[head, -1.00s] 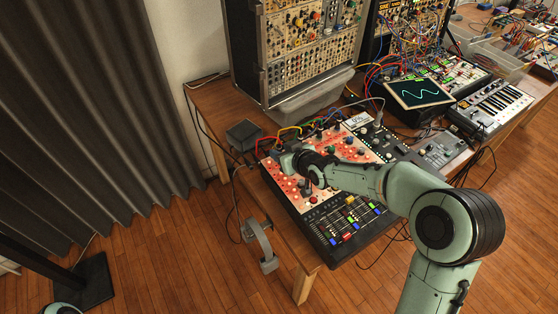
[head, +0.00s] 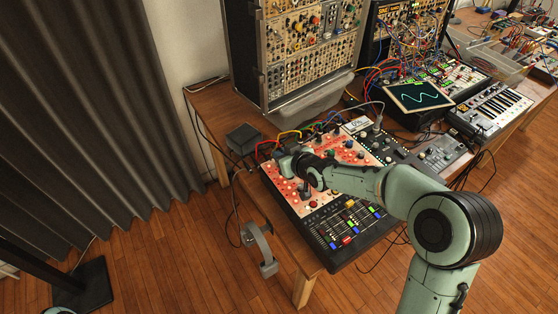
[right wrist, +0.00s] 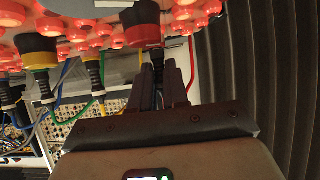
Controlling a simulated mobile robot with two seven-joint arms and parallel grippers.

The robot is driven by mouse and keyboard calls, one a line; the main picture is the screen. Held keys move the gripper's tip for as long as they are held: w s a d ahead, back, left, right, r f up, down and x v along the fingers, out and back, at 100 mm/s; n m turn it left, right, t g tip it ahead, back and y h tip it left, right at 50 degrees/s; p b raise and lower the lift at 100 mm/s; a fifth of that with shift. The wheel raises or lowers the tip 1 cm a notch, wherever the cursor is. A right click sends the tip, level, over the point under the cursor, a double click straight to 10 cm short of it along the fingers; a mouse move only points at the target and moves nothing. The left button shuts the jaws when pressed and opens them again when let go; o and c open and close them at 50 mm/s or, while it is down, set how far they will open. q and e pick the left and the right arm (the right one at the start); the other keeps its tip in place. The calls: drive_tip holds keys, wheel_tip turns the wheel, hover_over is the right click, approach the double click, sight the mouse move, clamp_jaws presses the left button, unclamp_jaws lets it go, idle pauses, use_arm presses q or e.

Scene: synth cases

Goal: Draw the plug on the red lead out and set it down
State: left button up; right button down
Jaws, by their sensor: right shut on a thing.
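My right gripper (head: 284,161) is at the back left of the red-lit panel (head: 345,152) of the mixer-like console. In the right wrist view its dark fingers (right wrist: 160,88) are closed around the lower end of a black plug with a red collar (right wrist: 143,30). The plug's upper end meets the panel's glowing red knobs; I cannot tell how deep it sits. My left gripper is out of view.
Plugs with yellow collars (right wrist: 84,30) stand close beside the red one. Orange and green leads arch along the panel's back edge. A small dark box (head: 243,138) stands left of the console. Headphones (head: 262,245) hang at the table's front-left edge. A modular rack (head: 300,50) rises behind.

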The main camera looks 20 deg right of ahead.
drive_tip(key=shift+r+p, duration=1.25)
drive_tip(key=shift+r, duration=0.6)
